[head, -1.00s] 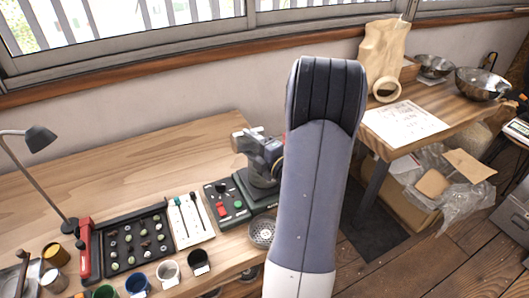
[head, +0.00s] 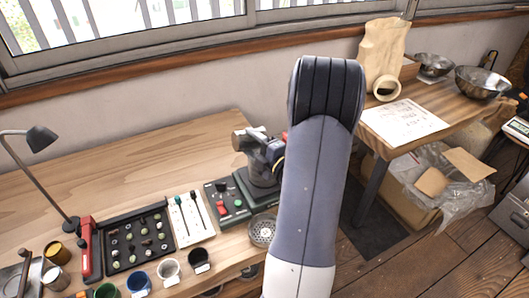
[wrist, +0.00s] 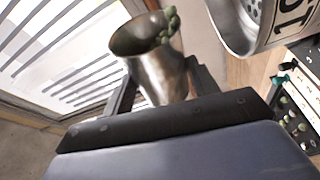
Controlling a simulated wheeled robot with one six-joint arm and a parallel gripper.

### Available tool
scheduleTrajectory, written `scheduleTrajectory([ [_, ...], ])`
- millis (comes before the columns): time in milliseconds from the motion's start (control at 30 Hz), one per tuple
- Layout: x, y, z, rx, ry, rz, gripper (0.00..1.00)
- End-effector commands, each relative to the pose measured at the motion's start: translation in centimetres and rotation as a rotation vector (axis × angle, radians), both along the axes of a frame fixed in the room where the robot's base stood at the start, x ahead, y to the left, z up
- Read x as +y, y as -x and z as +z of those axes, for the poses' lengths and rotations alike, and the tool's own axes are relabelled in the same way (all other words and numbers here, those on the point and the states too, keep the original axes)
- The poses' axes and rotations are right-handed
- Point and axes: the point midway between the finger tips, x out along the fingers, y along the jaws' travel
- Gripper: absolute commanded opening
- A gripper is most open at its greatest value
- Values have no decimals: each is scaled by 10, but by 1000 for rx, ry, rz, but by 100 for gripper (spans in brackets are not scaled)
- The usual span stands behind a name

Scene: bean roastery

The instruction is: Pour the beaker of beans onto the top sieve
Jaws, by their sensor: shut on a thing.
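In the wrist view my gripper (wrist: 161,86) is shut on a metal beaker (wrist: 160,72), with one finger on each side. The beaker is tilted, its mouth toward the top of the picture. Several green beans (wrist: 169,24) are gathered at the right side of its rim. A round metal sieve (wrist: 238,28) with a perforated inside and a numbered label is at the upper right, apart from the beaker in the picture. In the head view a perforated metal dish (head: 262,231) shows at the table's edge beside my arm. My arm hides the gripper and beaker there.
A wooden table holds a black bean tray (head: 137,240), a white card with small tools (head: 191,217), several cups and a desk lamp (head: 40,138). A grinder-like machine (head: 262,165) stands close left of my arm. A side table (head: 430,135) holds metal bowls.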

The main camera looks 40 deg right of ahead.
Motion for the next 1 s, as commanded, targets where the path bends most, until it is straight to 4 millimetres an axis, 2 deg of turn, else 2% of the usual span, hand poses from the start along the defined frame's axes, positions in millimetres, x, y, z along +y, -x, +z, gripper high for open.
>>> scheduleTrajectory([
  [1000, -3, 1, -4, -17, -63, 0, 27],
])
